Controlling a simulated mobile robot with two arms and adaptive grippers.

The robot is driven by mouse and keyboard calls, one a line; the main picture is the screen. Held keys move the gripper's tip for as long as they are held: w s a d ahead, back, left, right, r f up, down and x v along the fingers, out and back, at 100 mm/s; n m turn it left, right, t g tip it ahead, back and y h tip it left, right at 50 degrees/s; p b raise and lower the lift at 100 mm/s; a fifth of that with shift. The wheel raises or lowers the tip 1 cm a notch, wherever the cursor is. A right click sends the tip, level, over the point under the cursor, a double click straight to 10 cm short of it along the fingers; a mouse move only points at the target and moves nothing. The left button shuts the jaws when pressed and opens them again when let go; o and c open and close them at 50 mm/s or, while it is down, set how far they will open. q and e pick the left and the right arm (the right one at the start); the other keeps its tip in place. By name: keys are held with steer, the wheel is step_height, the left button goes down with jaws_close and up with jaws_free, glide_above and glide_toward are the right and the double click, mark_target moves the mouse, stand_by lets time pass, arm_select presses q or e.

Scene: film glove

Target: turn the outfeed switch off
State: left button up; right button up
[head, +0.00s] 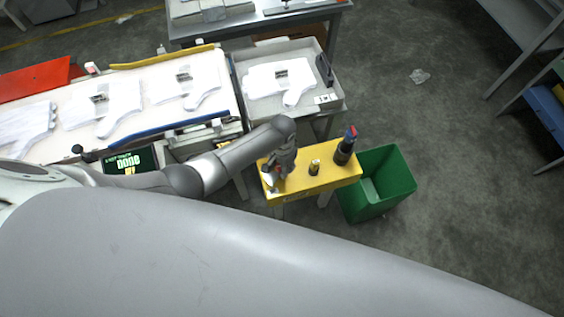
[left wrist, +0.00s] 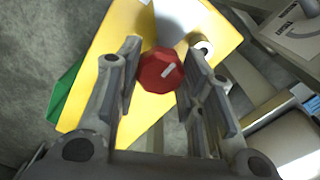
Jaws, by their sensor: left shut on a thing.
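A yellow control box (head: 335,179) stands at the end of the conveyor. My left gripper (head: 273,180) reaches down onto its left end. In the left wrist view a red faceted knob (left wrist: 160,71) with a white pointer mark sits between my left fingers, which are shut on it. The mark runs slantwise in that view. In the head view the gripper mostly hides this knob. A small black and yellow control (head: 314,168) stands mid-box, and a dark post with a red and blue top (head: 346,145) stands at its right end. My right gripper is not in view.
A green bin (head: 392,178) stands right of the box. The conveyor (head: 222,91) with several white gloves and a grey tray (head: 330,95) with another glove lie behind the arm. A sign (head: 130,162) stands at left. Open floor lies to the right.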

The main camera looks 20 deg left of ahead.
arm_select(q)
steer(key=shift+n, duration=0.3)
steer(key=o, duration=1)
steer(key=shift+o, duration=0.2)
step_height(320, 180, up, 12)
stand_by(0.3)
stand_by(0.4)
